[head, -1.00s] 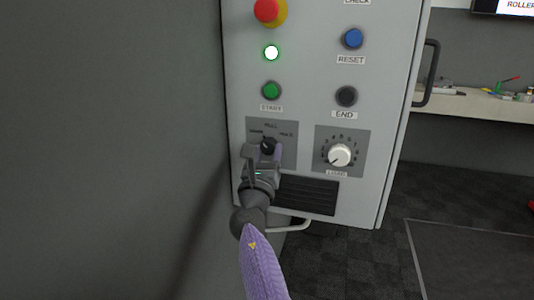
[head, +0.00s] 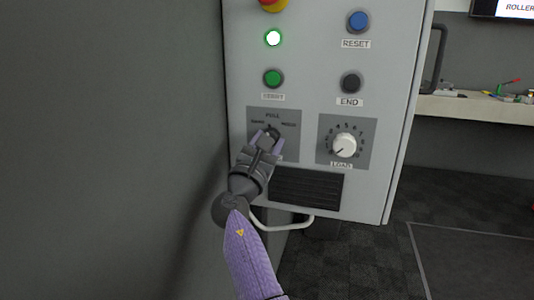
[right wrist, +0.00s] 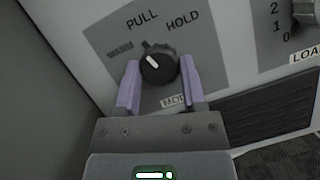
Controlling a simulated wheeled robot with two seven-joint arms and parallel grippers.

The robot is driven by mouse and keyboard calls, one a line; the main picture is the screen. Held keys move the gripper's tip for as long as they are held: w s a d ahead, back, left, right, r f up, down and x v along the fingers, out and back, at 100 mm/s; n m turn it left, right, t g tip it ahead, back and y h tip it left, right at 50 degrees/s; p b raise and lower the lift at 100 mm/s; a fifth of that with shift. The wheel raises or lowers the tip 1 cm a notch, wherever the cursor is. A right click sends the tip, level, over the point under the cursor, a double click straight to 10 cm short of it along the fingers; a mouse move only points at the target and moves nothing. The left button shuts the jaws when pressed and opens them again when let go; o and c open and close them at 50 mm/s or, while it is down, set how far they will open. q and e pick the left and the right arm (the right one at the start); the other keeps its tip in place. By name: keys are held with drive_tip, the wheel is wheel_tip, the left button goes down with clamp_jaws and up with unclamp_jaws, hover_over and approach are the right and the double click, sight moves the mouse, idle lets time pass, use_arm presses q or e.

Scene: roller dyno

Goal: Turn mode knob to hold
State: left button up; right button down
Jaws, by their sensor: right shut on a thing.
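The mode knob (head: 273,133) is black with a white pointer line, on a grey plate (head: 290,118) at the lower left of the panel. In the right wrist view the knob (right wrist: 160,66) sits between the two purple fingers. Its pointer leans up and left, between the blurred left label and PULL. The HOLD label (right wrist: 182,20) is at upper right of the knob. My right gripper (head: 267,139) is shut on the knob, and its fingers (right wrist: 158,82) flank it. The lower MODE label is partly hidden by a finger. My left gripper is not in view.
To the right of the plate is the white load knob (head: 344,145). Above are the green button (head: 273,78), the black END button (head: 350,83) and the blue RESET button (head: 357,22). A dark vent (head: 306,188) lies below. A grey wall (head: 110,130) stands close on the left.

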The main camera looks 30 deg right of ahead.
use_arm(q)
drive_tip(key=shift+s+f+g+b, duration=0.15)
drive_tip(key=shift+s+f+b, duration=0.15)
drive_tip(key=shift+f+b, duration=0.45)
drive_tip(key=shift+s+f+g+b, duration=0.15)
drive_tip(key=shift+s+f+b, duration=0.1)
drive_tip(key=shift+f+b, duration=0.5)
use_arm(e)
drive_tip(key=shift+w+a+r+m+g+y, duration=0.15)
drive_tip(key=shift+m+g, duration=0.9)
drive_tip(key=shift+m, duration=1.5)
drive_tip(key=shift+s+d+m+g+y, duration=0.1)
drive_tip(key=shift+m+g, duration=0.9)
drive_tip(key=shift+m, duration=1.6)
drive_tip(key=shift+w+a+r+m+g+y, duration=0.15)
drive_tip(key=shift+m+g, duration=0.9)
drive_tip(key=shift+m, duration=1.5)
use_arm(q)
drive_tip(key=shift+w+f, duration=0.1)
use_arm(e)
drive_tip(key=shift+f, duration=0.1)
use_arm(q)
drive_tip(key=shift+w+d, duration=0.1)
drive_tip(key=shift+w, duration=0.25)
